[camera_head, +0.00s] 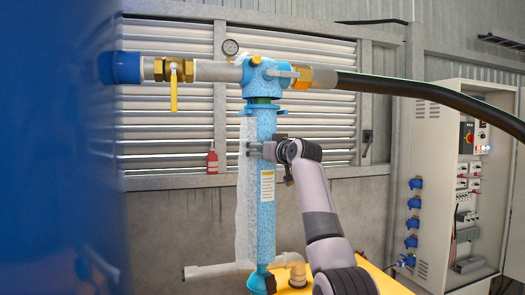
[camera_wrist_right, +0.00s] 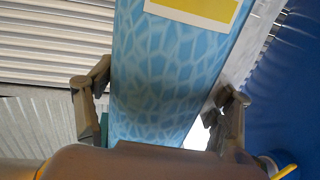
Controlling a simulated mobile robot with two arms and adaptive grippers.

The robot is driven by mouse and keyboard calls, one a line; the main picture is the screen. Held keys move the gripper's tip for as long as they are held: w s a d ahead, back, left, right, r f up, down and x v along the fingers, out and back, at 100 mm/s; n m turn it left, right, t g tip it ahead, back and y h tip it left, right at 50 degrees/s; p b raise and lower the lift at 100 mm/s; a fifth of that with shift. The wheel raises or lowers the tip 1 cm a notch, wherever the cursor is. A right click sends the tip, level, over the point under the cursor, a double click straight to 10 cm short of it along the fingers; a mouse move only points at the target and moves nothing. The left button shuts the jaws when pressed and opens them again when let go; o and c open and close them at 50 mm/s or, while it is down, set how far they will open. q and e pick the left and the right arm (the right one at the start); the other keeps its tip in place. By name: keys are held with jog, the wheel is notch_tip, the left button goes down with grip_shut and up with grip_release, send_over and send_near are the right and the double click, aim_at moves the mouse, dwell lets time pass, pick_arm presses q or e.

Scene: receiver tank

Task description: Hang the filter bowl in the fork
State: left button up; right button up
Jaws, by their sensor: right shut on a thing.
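The filter bowl (camera_head: 267,225) is a long, upright, mottled light-blue cylinder with a yellow-and-white label and a collar at its top. It stands below the blue filter head (camera_head: 268,74), with a short dark green part showing between them. My right gripper (camera_head: 256,149) is shut on the upper part of the bowl. In the right wrist view its fingers (camera_wrist_right: 160,105) lie on either side of the bowl (camera_wrist_right: 165,75). I cannot make out the fork for certain. My left gripper is not in view.
A pipe with a yellow-handled valve (camera_head: 174,71) and a black hose (camera_head: 430,92) join the head. A grey pipe (camera_head: 222,269) lies near the bowl's bottom. A large blurred blue surface (camera_head: 60,150) fills the left. An open electrical cabinet (camera_head: 433,190) stands at right.

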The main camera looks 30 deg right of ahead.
jog(key=shift+s+r, duration=0.15)
dwell(1.0)
jog(key=o, duration=2)
jog(key=shift+s+a, duration=0.2)
jog(key=shift+s, duration=0.05)
jog(key=shift+w+d+f, duration=0.1)
jog(key=shift+w+f, duration=0.1)
jog(key=shift+f, duration=0.05)
jog(key=shift+w+f, duration=0.2)
jog(key=shift+f, duration=0.4)
jog(key=s+b, duration=0.7)
jog(key=s+a+r+b, duration=0.1)
jog(key=s+b, duration=0.3)
jog(key=shift+s, duration=0.25)
